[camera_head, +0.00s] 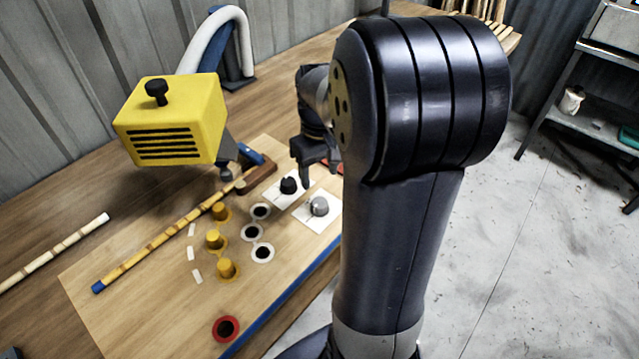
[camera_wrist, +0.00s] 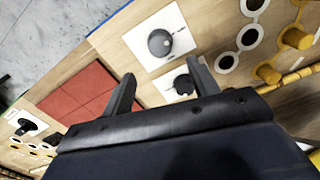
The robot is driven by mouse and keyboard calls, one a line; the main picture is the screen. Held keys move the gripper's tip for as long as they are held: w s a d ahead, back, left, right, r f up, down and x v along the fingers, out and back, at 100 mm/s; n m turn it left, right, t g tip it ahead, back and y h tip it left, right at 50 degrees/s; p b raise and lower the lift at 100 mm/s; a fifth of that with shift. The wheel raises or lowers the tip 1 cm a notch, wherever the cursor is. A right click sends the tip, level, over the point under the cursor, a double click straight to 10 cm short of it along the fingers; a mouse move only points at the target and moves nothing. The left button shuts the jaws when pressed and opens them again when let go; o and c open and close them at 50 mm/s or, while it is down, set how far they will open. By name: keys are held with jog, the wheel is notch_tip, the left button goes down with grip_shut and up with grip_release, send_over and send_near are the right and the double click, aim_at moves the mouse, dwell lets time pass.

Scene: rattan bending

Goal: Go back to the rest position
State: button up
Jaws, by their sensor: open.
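My gripper (camera_head: 317,152) hangs over the far right part of the wooden board, partly hidden behind my own arm in the head view. In the wrist view the two fingers of my gripper (camera_wrist: 160,84) stand apart with nothing between them. Below lie a grey knob (camera_head: 319,206) and a black knob (camera_head: 288,185), each on a white plate. In the wrist view the grey knob (camera_wrist: 160,43) is beyond the fingertips, and the black knob (camera_wrist: 183,84) is close beside the right finger. I cannot tell whether the finger touches it.
A rattan pole (camera_head: 160,240) with a blue tip lies across the board beside several yellow pegs (camera_head: 214,240). A yellow box (camera_head: 170,120) stands above the board. Black-centred rings (camera_head: 262,253) and a red ring (camera_head: 226,328) lie nearer. A red tiled patch (camera_wrist: 82,98) shows in the wrist view.

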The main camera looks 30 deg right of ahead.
aim_at(320, 202)
jog(key=shift+r, duration=0.45)
notch_tip(320, 202, down, 11)
jog(key=shift+r, duration=0.15)
jog(key=shift+m, duration=0.3)
dwell(0.4)
